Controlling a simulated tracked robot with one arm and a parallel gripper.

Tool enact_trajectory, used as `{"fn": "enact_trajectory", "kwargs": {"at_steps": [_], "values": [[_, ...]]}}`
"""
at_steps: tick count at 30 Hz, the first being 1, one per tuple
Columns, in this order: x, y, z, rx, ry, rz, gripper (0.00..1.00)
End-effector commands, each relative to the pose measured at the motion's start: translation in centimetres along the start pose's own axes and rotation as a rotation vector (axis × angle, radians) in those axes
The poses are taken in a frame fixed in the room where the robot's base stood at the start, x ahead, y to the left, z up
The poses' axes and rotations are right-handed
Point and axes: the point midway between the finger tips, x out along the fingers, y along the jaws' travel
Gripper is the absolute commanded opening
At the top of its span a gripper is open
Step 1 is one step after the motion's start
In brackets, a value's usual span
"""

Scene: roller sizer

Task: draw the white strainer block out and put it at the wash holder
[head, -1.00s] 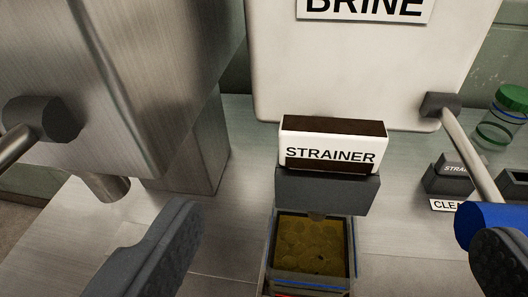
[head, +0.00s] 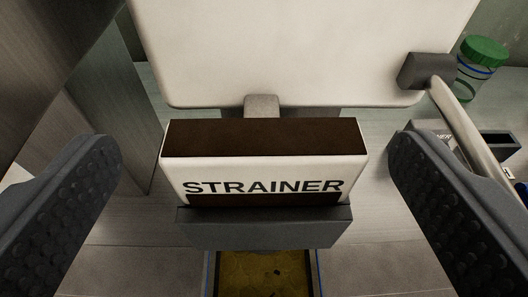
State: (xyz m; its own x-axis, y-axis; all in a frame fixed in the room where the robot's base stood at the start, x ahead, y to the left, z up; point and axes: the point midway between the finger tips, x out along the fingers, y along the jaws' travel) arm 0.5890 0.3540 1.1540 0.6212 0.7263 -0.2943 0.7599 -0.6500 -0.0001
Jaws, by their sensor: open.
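The white strainer block (head: 264,176), with a dark brown top and the word STRAINER on its front, sits in a grey holder (head: 264,228) below the white brine tank (head: 300,50). My gripper (head: 255,195) is open, with one dark padded finger left of the block and the other right of it. Both fingers are apart from the block. A grey holder (head: 494,144) stands at the right, partly hidden by a lever and my right finger. Its label cannot be read now.
A container of yellowish-brown liquid (head: 264,275) is below the strainer holder. A lever with a pale handle (head: 446,100) hangs close to my right finger. A green-lidded jar (head: 482,66) stands at the back right. A metal housing (head: 60,70) rises at the left.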

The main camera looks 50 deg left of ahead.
Motion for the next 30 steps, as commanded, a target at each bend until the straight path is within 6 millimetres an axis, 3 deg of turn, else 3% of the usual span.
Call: {"fn": "enact_trajectory", "kwargs": {"at_steps": [13,22,23,27,30], "values": [[4.3,0.2,0.2,-0.002,0.000,-0.001,0.89],[4.8,0.2,0.4,0.000,-0.002,-0.002,0.89],[4.8,0.2,0.4,0.000,-0.002,-0.002,0.84],[4.8,0.2,0.4,0.000,-0.002,-0.002,0.45],[4.8,0.2,0.4,0.000,-0.001,-0.002,0.40]]}}
